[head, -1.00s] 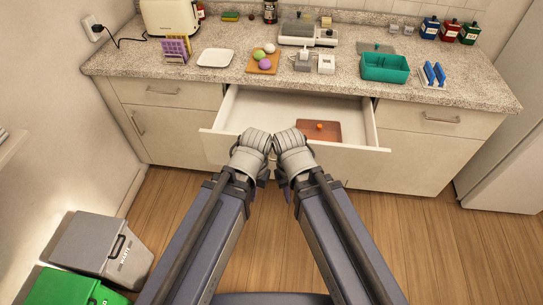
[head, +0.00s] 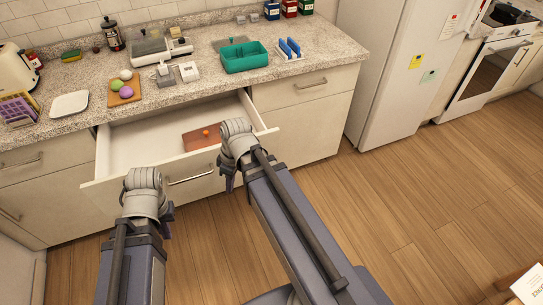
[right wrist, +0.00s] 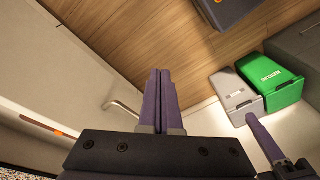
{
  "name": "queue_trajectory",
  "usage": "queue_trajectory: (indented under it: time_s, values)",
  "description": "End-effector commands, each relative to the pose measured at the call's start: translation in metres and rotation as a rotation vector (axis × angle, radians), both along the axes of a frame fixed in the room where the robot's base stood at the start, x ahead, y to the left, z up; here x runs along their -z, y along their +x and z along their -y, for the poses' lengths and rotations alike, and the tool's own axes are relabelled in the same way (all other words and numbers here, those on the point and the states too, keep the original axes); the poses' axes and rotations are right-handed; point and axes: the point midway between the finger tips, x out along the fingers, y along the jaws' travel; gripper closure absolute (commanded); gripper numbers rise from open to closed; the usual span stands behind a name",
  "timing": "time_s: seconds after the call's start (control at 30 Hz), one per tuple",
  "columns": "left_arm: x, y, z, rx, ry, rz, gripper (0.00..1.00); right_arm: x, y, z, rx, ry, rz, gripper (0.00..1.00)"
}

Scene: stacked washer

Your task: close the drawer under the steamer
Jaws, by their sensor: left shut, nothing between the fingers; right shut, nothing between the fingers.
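The drawer (head: 150,140) stands open below the counter, its front panel (head: 110,190) pulled out, with a bar handle (head: 190,177). A white and grey appliance (head: 160,50), probably the steamer, stands on the counter above it. My left gripper (head: 142,180) is shut and empty, overlapping the left part of the drawer front. My right gripper (head: 238,128) is shut and empty, overlapping the right part of the front's top edge. In the right wrist view its closed purple fingers (right wrist: 160,95) are beside a handle (right wrist: 125,107); contact is unclear.
A reddish-brown board (head: 203,137) with an orange item lies in the drawer. The counter (head: 210,75) holds a teal bin (head: 245,58), a board with several balls (head: 124,94) and a white plate (head: 70,104).

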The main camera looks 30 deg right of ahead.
Motion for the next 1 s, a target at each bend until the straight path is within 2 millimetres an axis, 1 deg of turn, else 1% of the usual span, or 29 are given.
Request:
queue_trajectory:
  time_s: [0.03,0.17,0.23,0.4,0.5,0.6,0.7,0.83,1.0]
  values:
    - [0.009,0.0,0.0,0.0,0.0,0.0,1.0,0.007,0.008,0.022,-0.032,0.03,0.036,1.0]
    - [0.02,0.0,0.0,0.0,0.0,0.0,1.0,0.012,0.021,0.071,-0.163,0.089,0.159,1.0]
    - [0.026,0.0,0.0,0.0,0.0,0.0,1.0,0.014,0.025,0.099,-0.229,0.104,0.237,1.0]
    - [0.038,0.0,0.0,0.0,0.0,0.0,1.0,0.014,0.029,0.168,-0.37,0.086,0.43,1.0]
    - [0.043,0.0,0.0,0.0,0.0,0.0,1.0,0.012,0.027,0.201,-0.434,0.053,0.521,1.0]
    - [0.047,0.0,0.0,0.0,0.0,0.0,1.0,0.01,0.024,0.225,-0.48,0.017,0.588,1.0]
    - [0.048,0.0,0.0,0.0,0.0,0.0,1.0,0.009,0.021,0.239,-0.511,-0.008,0.626,1.0]
    - [0.048,0.0,0.0,0.0,0.0,0.0,1.0,0.007,0.02,0.245,-0.528,-0.021,0.644,1.0]
    - [0.053,0.0,0.0,0.0,0.0,0.0,1.0,0.012,0.022,0.244,-0.53,-0.022,0.645,1.0]
